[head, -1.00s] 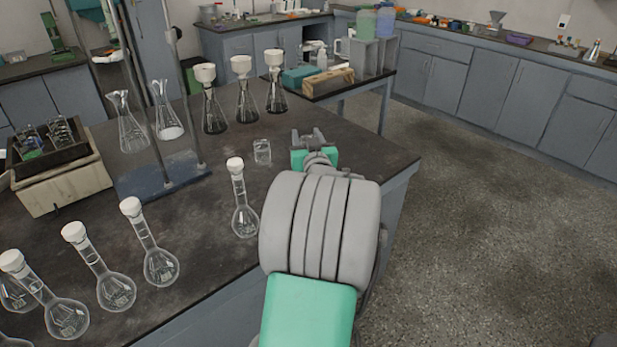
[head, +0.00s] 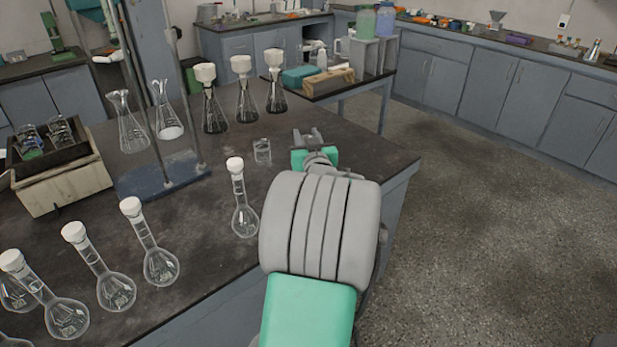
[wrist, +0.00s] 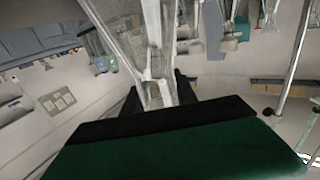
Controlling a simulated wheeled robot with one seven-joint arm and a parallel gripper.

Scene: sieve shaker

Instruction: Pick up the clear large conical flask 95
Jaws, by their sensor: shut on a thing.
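My gripper (head: 309,137) is beyond my arm, over the right part of the dark bench top. In the wrist view its dark fingers (wrist: 158,92) are shut on a clear glass piece, which I take to be the large conical flask (wrist: 153,45). The glass widens away from the fingers, and its far end is cut off by the frame. In the head view I cannot make out the held flask. Two other clear conical flasks stand at the back left of the bench, one empty (head: 131,133) and one with white contents (head: 168,130).
A small clear beaker (head: 262,152) stands left of my gripper. A stoppered volumetric flask (head: 243,220) stands near the front edge, with several more at left. Dark-filled flasks with white funnels (head: 245,105) stand behind. A blue stand base (head: 160,178) lies at left.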

